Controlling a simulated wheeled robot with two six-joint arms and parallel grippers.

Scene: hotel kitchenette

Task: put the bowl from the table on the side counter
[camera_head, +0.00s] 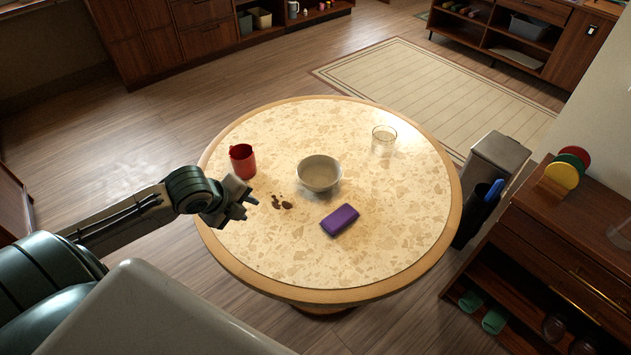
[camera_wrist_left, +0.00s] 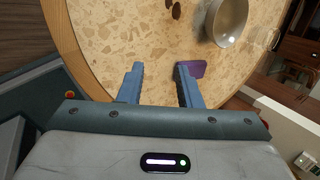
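A light grey-white bowl (camera_head: 319,173) stands upright near the middle of the round table (camera_head: 400,262). It looks empty, and it shows at the top of the left wrist view (camera_wrist_left: 228,24). My left gripper (camera_head: 243,203) is over the table's left part, left of the bowl and apart from it. In the left wrist view its two fingers (camera_wrist_left: 160,72) are spread with nothing between them. A wooden cabinet top (camera_head: 565,218) at the right may be the side counter; I cannot tell for sure. My right gripper is not in view.
A red mug (camera_head: 242,161) stands close beyond my left gripper. Brown crumbs (camera_head: 282,203) and a purple block-like item (camera_head: 340,219) lie near the bowl. A clear glass (camera_head: 384,140) stands farther back. Coloured discs (camera_head: 565,170) stand on the cabinet. A bin (camera_head: 490,165) stands between table and cabinet.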

